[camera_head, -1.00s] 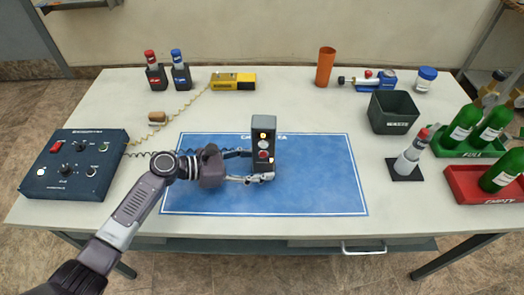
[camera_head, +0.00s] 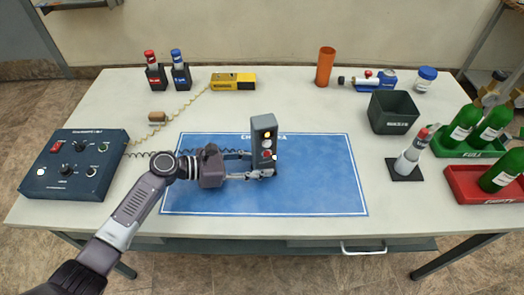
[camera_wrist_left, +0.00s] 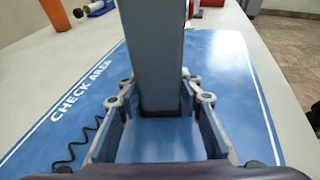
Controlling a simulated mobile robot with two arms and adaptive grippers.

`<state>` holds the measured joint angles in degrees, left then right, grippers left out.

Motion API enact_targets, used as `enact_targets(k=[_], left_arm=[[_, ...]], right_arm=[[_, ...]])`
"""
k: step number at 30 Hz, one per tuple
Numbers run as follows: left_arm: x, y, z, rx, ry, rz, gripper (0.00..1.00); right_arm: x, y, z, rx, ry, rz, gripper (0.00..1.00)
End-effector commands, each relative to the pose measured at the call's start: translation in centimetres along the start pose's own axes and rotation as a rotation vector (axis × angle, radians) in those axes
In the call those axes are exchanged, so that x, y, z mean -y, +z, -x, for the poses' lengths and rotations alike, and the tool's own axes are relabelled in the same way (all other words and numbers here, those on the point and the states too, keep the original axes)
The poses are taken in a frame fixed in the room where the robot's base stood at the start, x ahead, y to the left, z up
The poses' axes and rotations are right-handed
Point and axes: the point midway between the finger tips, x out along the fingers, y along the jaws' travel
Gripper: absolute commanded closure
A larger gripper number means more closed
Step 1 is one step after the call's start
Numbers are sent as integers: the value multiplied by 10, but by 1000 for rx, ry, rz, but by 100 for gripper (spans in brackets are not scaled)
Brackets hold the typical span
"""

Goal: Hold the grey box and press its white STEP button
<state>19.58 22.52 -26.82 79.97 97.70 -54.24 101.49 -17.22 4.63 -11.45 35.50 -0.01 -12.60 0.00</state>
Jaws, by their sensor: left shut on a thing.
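The grey box (camera_head: 264,124) is over the right-of-centre part of the blue check-area mat (camera_head: 320,190) in the head view. Its face shows a lit yellow lamp (camera_head: 268,133) with small white and red round parts below; which one is the STEP button is too small to tell. My left gripper (camera_head: 262,166) is shut on the lower part of the box, and a finger hides some of its face. In the left wrist view, the box (camera_wrist_left: 153,50) stands between the two fingers (camera_wrist_left: 160,105). My right gripper is out of view.
A dark blue control console (camera_head: 75,165) with a coiled cable is at the left. A yellow device (camera_head: 233,81) and an orange cup (camera_head: 325,67) stand at the back. A dark bin (camera_head: 393,112), a stand with a cylinder (camera_head: 410,160) and bottle trays are at the right. The mat's right half is clear.

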Motion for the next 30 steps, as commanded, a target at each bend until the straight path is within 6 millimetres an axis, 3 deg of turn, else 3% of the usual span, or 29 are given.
enact_targets(k=[10, 17, 30], left_arm=[[1, -1, 0, -2, -2, 2, 80], [1, -2, 0, -2, -2, 2, 80], [1, -2, 0, -3, -2, 2, 80]], right_arm=[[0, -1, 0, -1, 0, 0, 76], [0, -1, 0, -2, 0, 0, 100], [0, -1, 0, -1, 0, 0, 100]])
